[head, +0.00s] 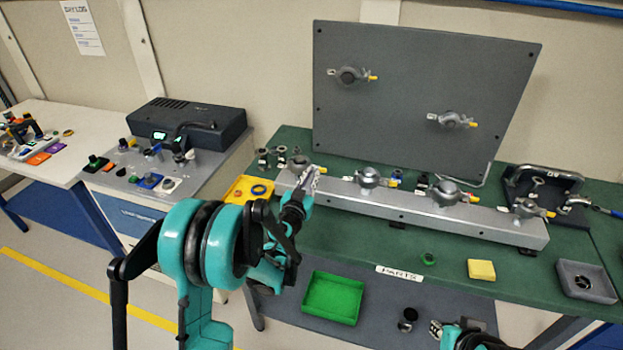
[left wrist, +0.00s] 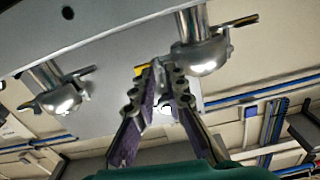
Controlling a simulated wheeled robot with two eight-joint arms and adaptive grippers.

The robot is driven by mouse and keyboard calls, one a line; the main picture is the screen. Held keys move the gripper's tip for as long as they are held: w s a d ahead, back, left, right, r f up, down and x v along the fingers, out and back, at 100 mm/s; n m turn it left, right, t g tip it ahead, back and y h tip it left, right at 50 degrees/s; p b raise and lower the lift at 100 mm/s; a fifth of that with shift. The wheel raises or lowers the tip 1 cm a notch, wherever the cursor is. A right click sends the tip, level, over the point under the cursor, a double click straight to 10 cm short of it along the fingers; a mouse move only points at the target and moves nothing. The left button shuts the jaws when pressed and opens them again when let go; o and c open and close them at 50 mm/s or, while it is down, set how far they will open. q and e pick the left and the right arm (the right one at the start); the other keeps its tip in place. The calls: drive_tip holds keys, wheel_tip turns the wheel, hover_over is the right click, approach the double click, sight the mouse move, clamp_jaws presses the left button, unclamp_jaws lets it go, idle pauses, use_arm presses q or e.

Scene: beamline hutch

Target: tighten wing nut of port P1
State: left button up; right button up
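A silver rail (head: 400,205) on the green bench carries several round clamped ports with yellow-tipped wing nuts; I cannot read which is P1. My left gripper (head: 310,180) is at the rail's left end and hides much of the leftmost port there. In the left wrist view its fingertips (left wrist: 160,80) are close together beside a silver port clamp (left wrist: 203,52). A bit of yellow and grey metal shows at the tips; whether they grip it is unclear. My right gripper (head: 436,328) shows only in part at the bottom edge.
A grey panel (head: 415,60) with two more clamped ports stands behind the rail. A yellow tray (head: 240,190) lies left of my left gripper. A green bin (head: 333,298), a yellow block (head: 481,269) and a grey tray (head: 586,282) are in front. The bench front is mostly clear.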

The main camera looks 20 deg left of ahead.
use_arm(q)
drive_tip(key=shift+w, duration=0.1)
clamp_jaws()
drive_tip(key=shift+m, duration=0.3)
drive_tip(key=m+b, duration=0.1)
drive_tip(key=m, duration=0.6)
drive_tip(key=m+b, duration=0.2)
drive_tip(key=m, duration=0.6)
drive_tip(key=m+b, duration=0.2)
drive_tip(key=m, duration=0.6)
drive_tip(key=shift+d+f, duration=0.2)
drive_tip(key=shift+f, duration=0.1)
idle(0.4)
